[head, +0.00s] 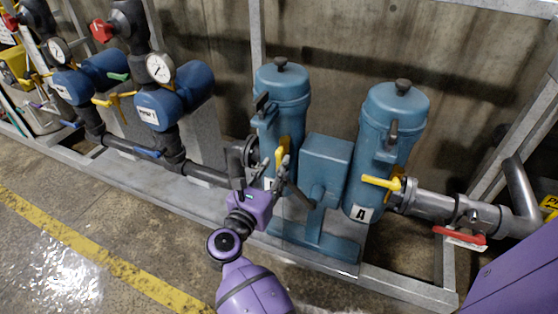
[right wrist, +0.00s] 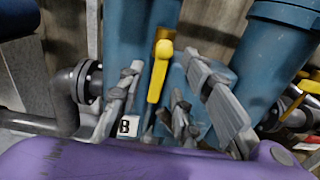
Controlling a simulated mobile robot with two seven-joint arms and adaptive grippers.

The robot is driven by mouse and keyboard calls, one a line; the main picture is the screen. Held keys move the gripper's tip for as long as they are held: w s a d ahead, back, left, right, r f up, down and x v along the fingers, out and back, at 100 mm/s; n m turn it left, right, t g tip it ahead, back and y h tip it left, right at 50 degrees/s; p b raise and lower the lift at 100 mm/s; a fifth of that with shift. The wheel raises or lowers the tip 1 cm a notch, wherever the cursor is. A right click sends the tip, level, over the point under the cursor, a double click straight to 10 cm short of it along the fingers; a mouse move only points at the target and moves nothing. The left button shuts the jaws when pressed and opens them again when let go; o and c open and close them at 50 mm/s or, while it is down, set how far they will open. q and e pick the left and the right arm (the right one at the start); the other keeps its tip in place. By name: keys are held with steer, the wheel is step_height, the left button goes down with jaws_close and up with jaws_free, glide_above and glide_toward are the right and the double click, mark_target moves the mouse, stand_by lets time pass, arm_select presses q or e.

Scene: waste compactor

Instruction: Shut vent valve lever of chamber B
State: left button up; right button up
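Chamber B is the left blue cylinder (head: 283,88) of the twin filter unit, and its label B (right wrist: 129,126) shows in the right wrist view. Its yellow vent valve lever (right wrist: 158,75) points steeply down from a rounded upper end. The lever also shows in the head view (head: 284,146), partly covered by a finger. My right gripper (head: 261,168) is open in front of chamber B. In the right wrist view the lever appears between its spread fingers; I cannot tell whether they touch it. My left gripper is not in view.
Chamber A (head: 393,120) stands to the right with its own yellow lever (head: 382,182), lying roughly sideways. A blue central block (head: 326,165) sits between the chambers. A red-handled valve (head: 460,237) is on the right pipe. Gauges and blue pump bodies stand left. The front floor is clear.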

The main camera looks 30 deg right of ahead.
mark_target(278, 162)
steer(key=shift+x, duration=1.95)
jaws_close()
